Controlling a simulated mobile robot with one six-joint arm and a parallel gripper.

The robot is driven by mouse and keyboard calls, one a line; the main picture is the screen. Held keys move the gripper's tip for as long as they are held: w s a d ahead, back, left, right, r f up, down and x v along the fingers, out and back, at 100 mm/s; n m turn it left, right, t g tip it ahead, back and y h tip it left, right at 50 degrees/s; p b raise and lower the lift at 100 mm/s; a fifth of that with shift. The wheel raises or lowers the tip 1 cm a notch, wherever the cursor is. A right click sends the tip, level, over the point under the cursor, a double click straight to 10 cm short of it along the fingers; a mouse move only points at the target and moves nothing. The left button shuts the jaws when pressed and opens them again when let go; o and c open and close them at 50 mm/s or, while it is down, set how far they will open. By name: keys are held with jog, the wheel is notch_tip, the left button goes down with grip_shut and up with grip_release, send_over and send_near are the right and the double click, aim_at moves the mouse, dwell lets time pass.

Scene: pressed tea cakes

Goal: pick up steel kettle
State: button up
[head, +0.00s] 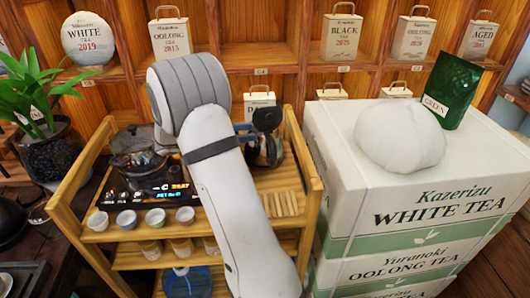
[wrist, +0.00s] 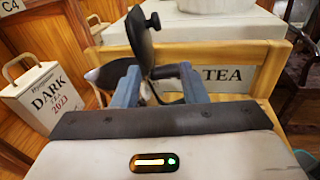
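The steel kettle (head: 270,152) stands on the right part of the wooden cart's top, partly hidden behind my arm. Its black upper part shows above the body. In the wrist view, a black lid-like disc with a knob (wrist: 144,36) stands tilted beyond the fingers, and a dark handle-like part (wrist: 168,71) runs between them. My gripper (wrist: 158,84) has its two blue fingers well apart around these dark parts, with gaps visible between. In the head view, my gripper (head: 243,128) is at the kettle, mostly hidden by my arm. I cannot tell whether the fingers touch the kettle.
The wooden cart (head: 312,186) holds several small cups (head: 155,217), a dark pot (head: 135,145) and a lit display panel. Stacked white tea boxes (head: 350,262) stand close on the right, with a white lump (head: 400,135) and a green pouch (head: 455,90) on top. Shelves stand behind.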

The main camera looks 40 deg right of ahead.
aim_at(269, 129)
jog(key=shift+h, duration=0.4)
jog(key=x, duration=0.2)
jog(key=w+x, duration=0.1)
jog(key=x, duration=0.5)
jog(key=shift+w+d, duration=0.25)
jog(key=shift+d, duration=0.05)
jog(key=shift+c, duration=0.3)
grip_shut()
dwell(0.5)
